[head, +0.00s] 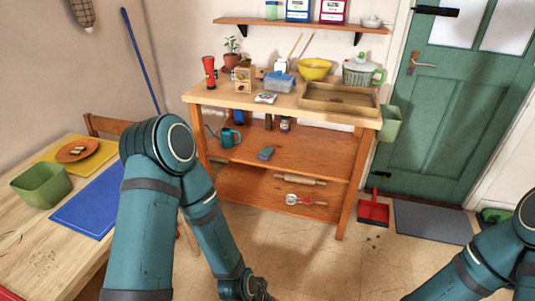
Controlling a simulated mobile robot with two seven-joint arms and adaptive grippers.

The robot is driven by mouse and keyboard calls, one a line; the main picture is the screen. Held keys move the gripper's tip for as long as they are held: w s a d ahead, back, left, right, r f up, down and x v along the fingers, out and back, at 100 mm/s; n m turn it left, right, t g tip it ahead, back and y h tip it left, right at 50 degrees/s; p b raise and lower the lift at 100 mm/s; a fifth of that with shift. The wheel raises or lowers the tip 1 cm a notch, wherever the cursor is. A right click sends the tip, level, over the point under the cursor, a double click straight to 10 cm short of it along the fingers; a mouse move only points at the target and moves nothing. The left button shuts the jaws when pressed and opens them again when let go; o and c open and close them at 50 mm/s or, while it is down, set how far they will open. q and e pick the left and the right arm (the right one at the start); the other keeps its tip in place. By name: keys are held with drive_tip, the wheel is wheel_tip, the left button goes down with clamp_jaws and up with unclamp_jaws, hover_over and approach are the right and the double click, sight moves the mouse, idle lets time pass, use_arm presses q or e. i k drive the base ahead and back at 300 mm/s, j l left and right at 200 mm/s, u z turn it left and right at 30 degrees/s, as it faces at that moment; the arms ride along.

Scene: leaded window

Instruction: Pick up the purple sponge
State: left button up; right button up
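A small blue-purple block (266,153), which looks like the sponge, lies on the middle shelf of the wooden workbench, near the front edge. It is small in the picture, so its exact colour is hard to tell. My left arm comes down through the middle of the view. Only a dark part of its end, at my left gripper (262,292), shows at the bottom edge, low and in front of the bench, well apart from the block. Its fingers cannot be made out. My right arm shows at the lower right, with its gripper out of view.
The workbench (290,187) has a blue watering can (228,137) left of the block and a rolling pin (300,180) on the lower shelf. A table with a green bin (41,185) stands left. A red dustpan (373,212) lies right of the bench.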

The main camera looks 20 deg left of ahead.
sight(265, 154)
drive_tip(key=i, duration=0.45)
drive_tip(key=i+l+u, duration=0.1)
drive_tip(key=i, duration=0.35)
